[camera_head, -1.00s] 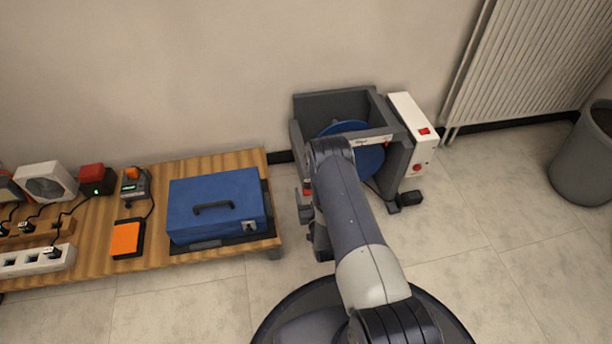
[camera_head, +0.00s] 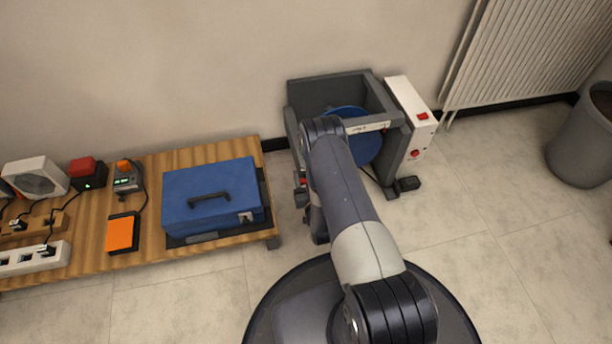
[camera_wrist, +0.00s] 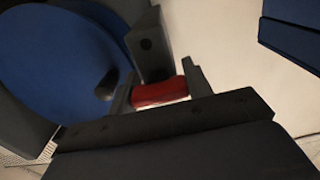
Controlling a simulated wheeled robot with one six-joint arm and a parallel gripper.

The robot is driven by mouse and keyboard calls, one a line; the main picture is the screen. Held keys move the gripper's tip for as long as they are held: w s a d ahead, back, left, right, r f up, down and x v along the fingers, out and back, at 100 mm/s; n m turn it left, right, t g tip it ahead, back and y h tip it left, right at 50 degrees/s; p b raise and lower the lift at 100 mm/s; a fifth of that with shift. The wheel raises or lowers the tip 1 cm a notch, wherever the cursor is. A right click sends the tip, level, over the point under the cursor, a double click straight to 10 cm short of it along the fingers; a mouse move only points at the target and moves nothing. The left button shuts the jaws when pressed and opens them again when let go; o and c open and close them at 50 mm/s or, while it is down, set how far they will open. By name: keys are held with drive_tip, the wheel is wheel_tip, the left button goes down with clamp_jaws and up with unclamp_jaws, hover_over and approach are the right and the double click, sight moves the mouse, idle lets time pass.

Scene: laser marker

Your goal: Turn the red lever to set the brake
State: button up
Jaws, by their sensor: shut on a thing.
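The red lever (camera_wrist: 160,92) shows in the wrist view as a red bar between the two fingers of my gripper (camera_wrist: 158,93). My gripper is shut on it. In the head view a small red part (camera_head: 303,182) shows at the left side of the grey machine frame (camera_head: 295,130), beside my arm; the fingertips are mostly hidden there. The blue disc (camera_head: 365,146) sits inside the frame, partly behind my arm. It also fills the upper left of the wrist view (camera_wrist: 55,60), with a dark knob near it.
A white control box (camera_head: 410,115) with red buttons stands on the frame's right side. A wooden bench (camera_head: 150,210) with a blue case (camera_head: 212,198) is close on the left. A radiator (camera_head: 525,55) and grey bin (camera_head: 582,140) are at the right. Floor in front is clear.

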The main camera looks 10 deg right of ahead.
drive_tip(key=c, duration=0.3)
drive_tip(key=shift+m, duration=1.5)
drive_tip(key=o, duration=1)
